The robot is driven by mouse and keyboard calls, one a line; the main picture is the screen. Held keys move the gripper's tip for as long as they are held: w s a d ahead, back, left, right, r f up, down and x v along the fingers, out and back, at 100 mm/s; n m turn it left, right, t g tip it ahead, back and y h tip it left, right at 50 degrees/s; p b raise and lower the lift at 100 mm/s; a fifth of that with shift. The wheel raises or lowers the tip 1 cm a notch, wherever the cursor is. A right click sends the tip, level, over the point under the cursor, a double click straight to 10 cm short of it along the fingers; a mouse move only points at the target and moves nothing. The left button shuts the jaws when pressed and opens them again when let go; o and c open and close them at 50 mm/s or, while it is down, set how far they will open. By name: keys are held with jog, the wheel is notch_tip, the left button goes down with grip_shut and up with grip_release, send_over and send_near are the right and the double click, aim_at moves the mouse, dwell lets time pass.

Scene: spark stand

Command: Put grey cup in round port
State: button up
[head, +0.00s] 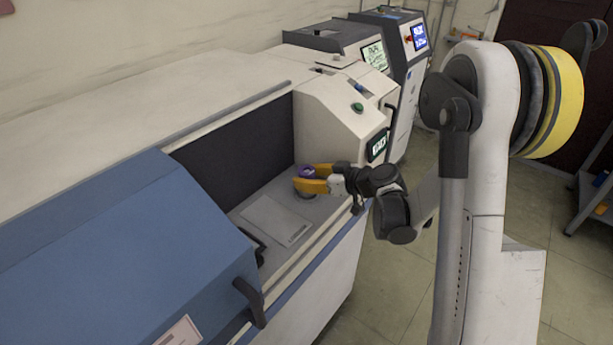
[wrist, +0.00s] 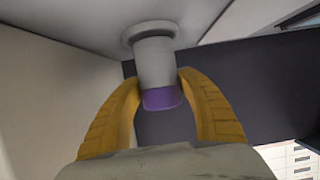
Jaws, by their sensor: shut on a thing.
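The grey cup (wrist: 155,62) is a light grey cylinder with a purple end, held between the two yellow fingers of my gripper (head: 302,179). In the head view only its purple part (head: 306,171) shows clearly, between the fingers. The round port (wrist: 148,31) is a grey ring on the light grey surface in the wrist view. The cup's far grey end overlaps this ring; I cannot tell how far it is inside. In the head view a round grey shape (head: 304,195), likely the port, lies just below the fingers, partly hidden.
The bay floor holds a flat pale plate (head: 276,220) left of my gripper. A white housing (head: 335,125) with a green button stands close behind it. The blue lid (head: 125,250) is at the left. A dark panel (head: 240,150) backs the bay.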

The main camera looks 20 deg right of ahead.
jog(key=shift+f+b, duration=0.6)
jog(key=shift+f, duration=0.05)
jog(key=o, duration=1.3)
jog(key=shift+o, duration=0.2)
